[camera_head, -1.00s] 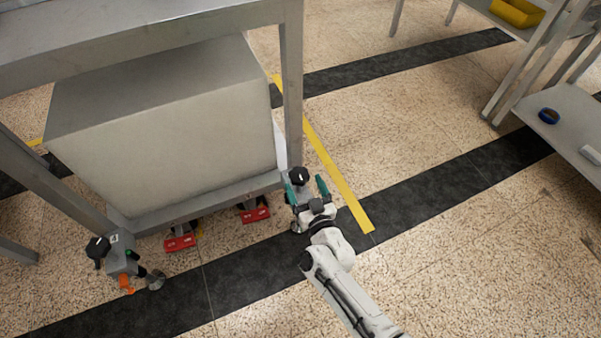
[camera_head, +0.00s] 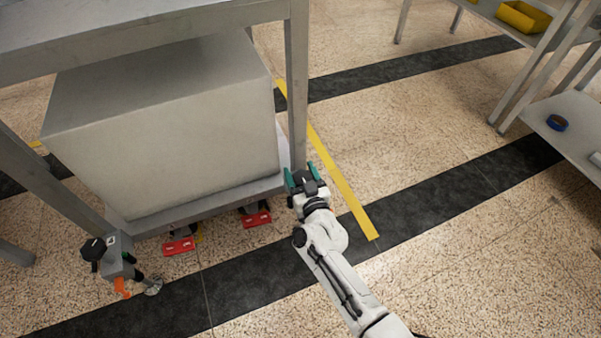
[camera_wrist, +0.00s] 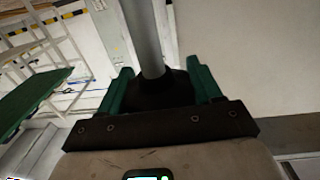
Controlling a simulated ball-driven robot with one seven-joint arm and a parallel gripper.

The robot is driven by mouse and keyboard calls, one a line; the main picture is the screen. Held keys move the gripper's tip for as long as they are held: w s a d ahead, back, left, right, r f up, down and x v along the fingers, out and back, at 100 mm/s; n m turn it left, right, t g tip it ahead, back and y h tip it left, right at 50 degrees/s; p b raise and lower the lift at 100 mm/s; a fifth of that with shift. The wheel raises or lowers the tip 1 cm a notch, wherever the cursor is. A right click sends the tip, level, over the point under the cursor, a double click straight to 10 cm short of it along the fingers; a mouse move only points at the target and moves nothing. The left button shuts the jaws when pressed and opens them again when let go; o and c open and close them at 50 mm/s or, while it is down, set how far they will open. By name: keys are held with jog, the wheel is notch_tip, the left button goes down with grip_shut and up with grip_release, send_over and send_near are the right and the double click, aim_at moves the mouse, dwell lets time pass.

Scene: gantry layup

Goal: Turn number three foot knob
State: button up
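The foot knob at the right leg is black and sits at the foot of the grey post (camera_wrist: 146,35). In the wrist view the black knob (camera_wrist: 160,92) lies between my gripper's two green fingers (camera_wrist: 162,88), nearly filling the gap. Whether the fingers press on it is unclear. In the head view my gripper (camera_head: 303,176) reaches the bottom of the right leg (camera_head: 297,90) and hides most of the knob. Any number on it is not readable now. Another black foot knob (camera_head: 94,249) sits on a grey bracket with an orange lever at the left.
A large grey box (camera_head: 165,140) stands on the frame's low shelf, left of my gripper. Two red pieces (camera_head: 180,246) (camera_head: 257,219) show beneath it. A yellow floor strip (camera_head: 345,190) lies right of the leg. A shelf (camera_head: 575,130) stands far right, with open floor between.

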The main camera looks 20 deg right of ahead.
jog(key=c, duration=0.6)
jog(key=shift+r+p, duration=0.1)
jog(key=shift+p, duration=0.3)
